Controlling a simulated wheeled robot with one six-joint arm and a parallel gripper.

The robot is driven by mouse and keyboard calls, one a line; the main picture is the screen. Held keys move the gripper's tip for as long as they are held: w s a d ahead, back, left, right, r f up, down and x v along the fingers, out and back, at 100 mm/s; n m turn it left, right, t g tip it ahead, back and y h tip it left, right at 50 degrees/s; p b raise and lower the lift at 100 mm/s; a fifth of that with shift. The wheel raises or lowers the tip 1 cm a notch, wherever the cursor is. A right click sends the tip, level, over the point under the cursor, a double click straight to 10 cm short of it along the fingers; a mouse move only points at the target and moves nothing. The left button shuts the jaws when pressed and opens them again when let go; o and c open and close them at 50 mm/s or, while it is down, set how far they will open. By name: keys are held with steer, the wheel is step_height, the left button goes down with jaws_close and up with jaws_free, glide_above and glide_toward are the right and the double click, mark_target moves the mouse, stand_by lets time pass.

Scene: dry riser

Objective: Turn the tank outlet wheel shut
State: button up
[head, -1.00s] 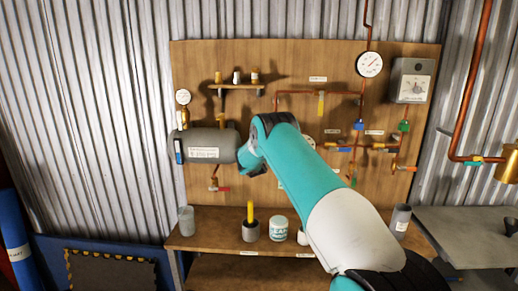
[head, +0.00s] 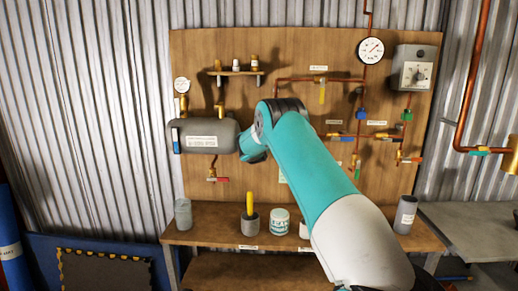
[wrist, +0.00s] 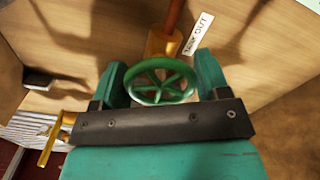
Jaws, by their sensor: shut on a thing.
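The tank outlet wheel (wrist: 161,82) is a green, spoked handwheel in the wrist view. It sits on a brass fitting (wrist: 163,43) below a copper pipe. A white label reading "TANK OUT" (wrist: 198,34) is beside it on the wooden board. My gripper (wrist: 162,78) is shut on the wheel, with one teal finger at each side of its rim. In the head view, my arm hides the wheel and the gripper's fingers. The grey tank (head: 208,136) hangs on the board just left of my arm's far end.
The board (head: 290,60) carries gauges, copper pipes and several coloured valve handles right of my arm. A small shelf (head: 236,72) is above the tank. A bench (head: 215,228) below holds cups and a white tub (head: 280,221). A brass lever (wrist: 50,140) is left of my gripper.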

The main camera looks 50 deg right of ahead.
steer(key=m+b, duration=0.2)
steer(key=f+m+b, duration=0.1)
steer(key=b, duration=0.1)
steer(key=shift+m+b, duration=0.35)
steer(key=shift+m, duration=0.05)
steer(key=m+b, duration=0.3)
steer(key=b, duration=0.1)
steer(key=shift+m, duration=0.3)
steer(key=m+b, duration=0.3)
steer(key=shift+r+m+b, duration=0.1)
steer(key=shift+m+b, duration=0.2)
steer(key=shift+r+m+b, duration=0.1)
steer(key=shift+m+b, duration=1.25)
steer(key=shift+m, duration=0.35)
steer(key=o, duration=0.9)
steer(key=shift+r, duration=0.1)
steer(key=shift+s, duration=0.1)
